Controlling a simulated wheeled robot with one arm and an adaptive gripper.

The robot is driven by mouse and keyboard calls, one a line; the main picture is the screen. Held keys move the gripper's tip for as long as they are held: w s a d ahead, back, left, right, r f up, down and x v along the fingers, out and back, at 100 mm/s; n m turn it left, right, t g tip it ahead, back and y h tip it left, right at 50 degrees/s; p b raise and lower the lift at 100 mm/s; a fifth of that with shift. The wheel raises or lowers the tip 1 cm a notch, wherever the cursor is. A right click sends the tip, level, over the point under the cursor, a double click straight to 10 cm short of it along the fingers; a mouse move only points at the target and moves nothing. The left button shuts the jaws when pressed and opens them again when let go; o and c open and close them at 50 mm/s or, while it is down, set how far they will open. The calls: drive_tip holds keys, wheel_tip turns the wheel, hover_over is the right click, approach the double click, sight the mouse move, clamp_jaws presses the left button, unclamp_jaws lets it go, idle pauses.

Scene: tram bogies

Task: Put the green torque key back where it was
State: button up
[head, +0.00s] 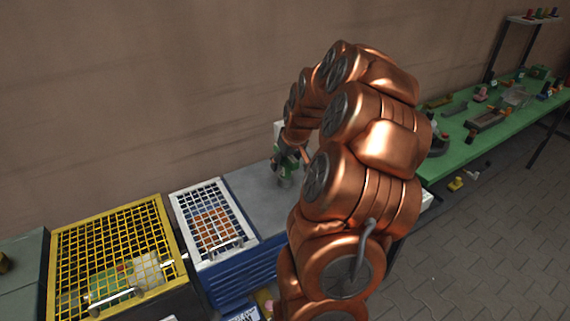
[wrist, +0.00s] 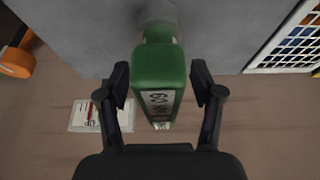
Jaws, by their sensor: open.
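The green torque key (wrist: 158,75) is in the middle of the wrist view, with a pale label with dark print on its side. Its far end meets a grey round part over the grey cabinet top. My gripper (wrist: 160,84) is open, with one black finger on each side of the key and a small gap at both sides. In the head view the green key (head: 282,164) shows small beside my gripper (head: 290,158), above the grey top (head: 258,190). My copper arm hides part of that top. I cannot tell whether the key rests on it.
A white mesh-lidded box (head: 213,222) stands left of the key; a larger yellow mesh cage (head: 112,262) is further left. The wall (head: 150,90) is close behind, with a white card (wrist: 98,115) there. A green bench (head: 485,130) with several parts stands at right.

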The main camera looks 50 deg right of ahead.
drive_tip(key=b+v, duration=0.3)
drive_tip(key=v, duration=0.8)
drive_tip(key=shift+s+b, duration=0.1)
drive_tip(key=shift+b, duration=0.2)
drive_tip(key=s+a+f+n+g+y, duration=0.1)
drive_tip(key=s+a+n, duration=0.1)
drive_tip(key=a, duration=1)
drive_tip(key=s+a+f+n+g+y, duration=0.1)
drive_tip(key=a, duration=1)
drive_tip(key=s+a+f+g, duration=0.2)
drive_tip(key=s+a, duration=0.4)
drive_tip(key=s, duration=0.3)
drive_tip(key=s+a+f+g, duration=0.2)
drive_tip(key=s+a+f, duration=0.2)
drive_tip(key=s+a, duration=0.3)
drive_tip(key=s, duration=0.2)
drive_tip(key=shift+s+f+n+h, duration=0.2)
drive_tip(key=shift+s+n+h, duration=0.1)
drive_tip(key=shift+a, duration=0.1)
idle(1.2)
